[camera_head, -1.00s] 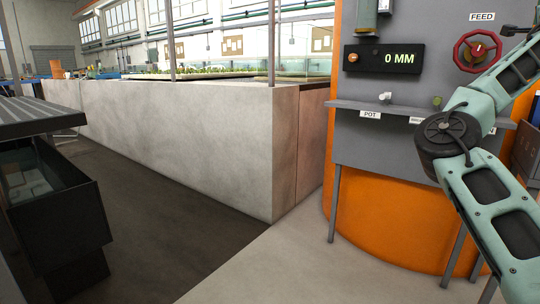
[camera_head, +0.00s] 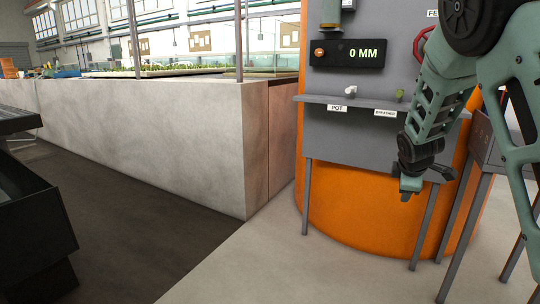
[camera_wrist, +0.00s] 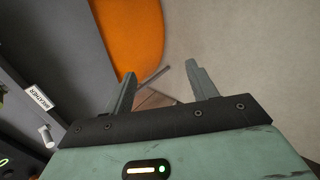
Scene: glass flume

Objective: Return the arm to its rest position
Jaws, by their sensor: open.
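My gripper (camera_head: 411,188) hangs at the right of the head view, in front of the orange tank (camera_head: 345,222) and below the grey shelf. My arm is folded, with its upper links at the right edge of the picture. In the wrist view, my gripper (camera_wrist: 160,80) has its two fingers spread apart with nothing between them. The floor and thin stand legs show beyond the fingers.
The grey shelf (camera_head: 325,99) carries labels POT and BREATHER, a white fitting (camera_head: 350,91) and a small green knob. A red handwheel is partly hidden by my arm.

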